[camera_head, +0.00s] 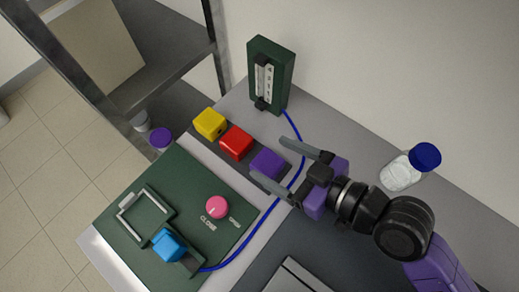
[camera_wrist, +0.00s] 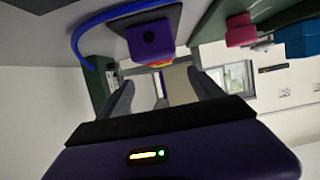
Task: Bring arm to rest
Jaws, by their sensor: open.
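My gripper (camera_head: 287,167) is open and empty, held over the bench beside the purple cube. In the wrist view its two fingers (camera_wrist: 163,95) are spread apart with nothing between them. The purple cube (camera_head: 267,163) is just left of the fingers in the head view and also shows in the wrist view (camera_wrist: 150,40). My purple and black arm reaches in from the lower right of the head view. I cannot tell the exact gap between the fingers and the cube.
A red cube (camera_head: 236,142) and a yellow cube (camera_head: 209,123) stand in line. A green panel (camera_head: 190,205) carries a pink knob (camera_head: 217,207) and blue block (camera_head: 168,245). A blue tube (camera_head: 299,160) runs to a green gauge (camera_head: 270,72). A blue-capped bottle (camera_head: 402,174) is near my arm.

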